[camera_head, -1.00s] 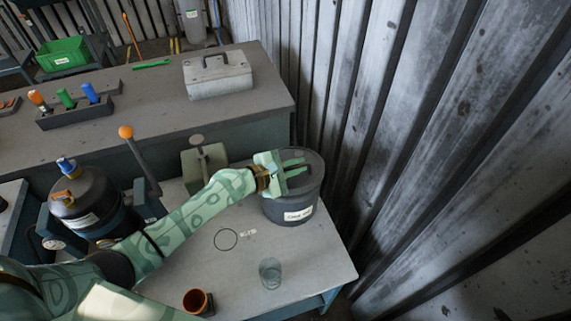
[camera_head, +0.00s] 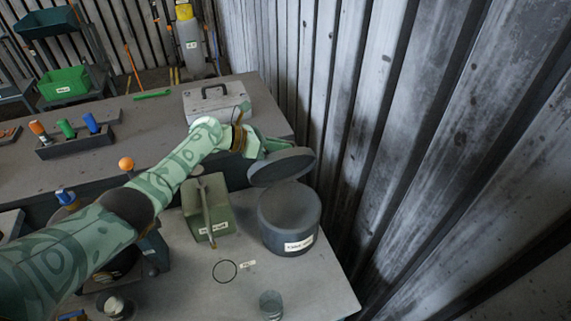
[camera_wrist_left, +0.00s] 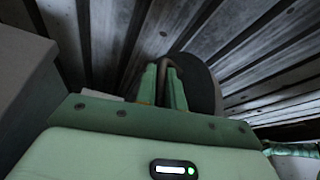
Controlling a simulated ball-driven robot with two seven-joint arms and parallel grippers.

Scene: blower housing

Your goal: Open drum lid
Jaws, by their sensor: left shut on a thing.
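The dark grey drum (camera_head: 289,222) stands upright on the near table with a white label on its front. Its round lid (camera_head: 283,167) is raised and tilted above the drum's back left rim, apart from most of the opening. My left gripper (camera_head: 268,147) is shut on the lid, behind and left of it. In the left wrist view the two green fingers (camera_wrist_left: 161,80) close on a curved dark handle, with the lid's disc (camera_wrist_left: 195,85) beyond them. The fingertips are partly hidden by the lid in the head view. My right gripper is not in view.
A green canister (camera_head: 207,208) with a lever stands left of the drum. A clear glass (camera_head: 271,304) stands at the table's front, near a drawn circle (camera_head: 225,271). A grey toolbox (camera_head: 215,101) is on the back bench. The corrugated wall (camera_head: 400,150) is close on the right.

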